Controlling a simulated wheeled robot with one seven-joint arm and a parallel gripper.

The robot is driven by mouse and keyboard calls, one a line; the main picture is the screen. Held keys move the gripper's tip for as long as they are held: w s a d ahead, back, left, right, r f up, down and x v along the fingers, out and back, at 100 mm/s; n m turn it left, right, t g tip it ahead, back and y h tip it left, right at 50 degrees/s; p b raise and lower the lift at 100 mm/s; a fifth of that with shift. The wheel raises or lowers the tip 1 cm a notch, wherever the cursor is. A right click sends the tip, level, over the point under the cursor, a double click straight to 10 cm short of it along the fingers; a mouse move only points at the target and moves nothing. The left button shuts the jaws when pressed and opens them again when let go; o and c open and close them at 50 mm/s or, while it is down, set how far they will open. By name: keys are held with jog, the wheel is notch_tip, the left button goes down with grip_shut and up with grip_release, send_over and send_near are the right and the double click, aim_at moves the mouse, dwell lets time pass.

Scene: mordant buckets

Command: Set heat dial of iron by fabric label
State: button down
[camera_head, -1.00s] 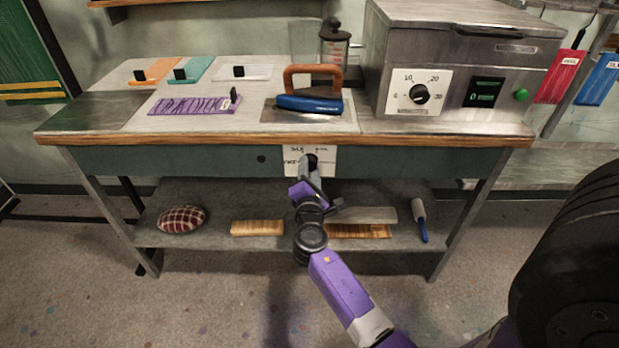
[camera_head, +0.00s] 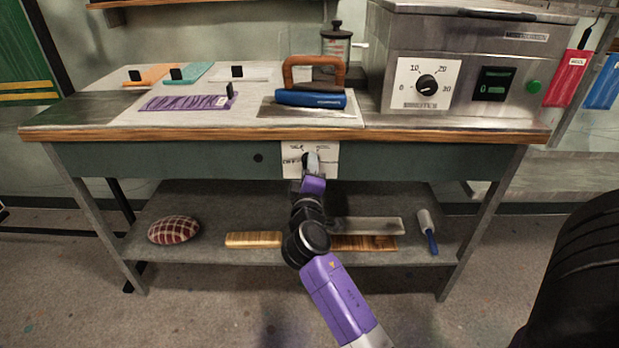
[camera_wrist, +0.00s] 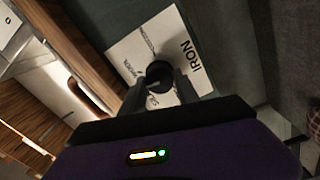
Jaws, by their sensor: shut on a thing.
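The heat dial, a black knob (camera_wrist: 158,74), sits on a white plate (camera_wrist: 125,45) marked IRON on the bench's front panel; in the head view the plate (camera_head: 328,166) is partly hidden by my gripper. My gripper (camera_wrist: 161,92) is shut on the knob, its fingers on either side. The blue iron (camera_head: 311,98) with a brown handle stands on the bench top above the dial. A purple cloth (camera_head: 180,103) lies left of it with a small label (camera_head: 222,101), too small to read. The setting under the knob cannot be read.
A metal box with a numbered dial (camera_head: 427,86) stands at the right of the bench. Orange (camera_head: 152,76), teal (camera_head: 196,72) and white cloths lie at the back left. The lower shelf holds a plaid cushion (camera_head: 174,230) and brushes. A dark wheel-like shape fills the lower right.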

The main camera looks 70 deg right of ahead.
jog(key=m+b, duration=0.3)
jog(key=m, duration=0.2)
jog(key=shift+f+b, duration=0.15)
jog(key=shift+b, duration=0.25)
dwell(0.3)
jog(key=c, duration=0.9)
grip_release()
jog(key=v, duration=0.8)
jog(key=shift+w, duration=0.1)
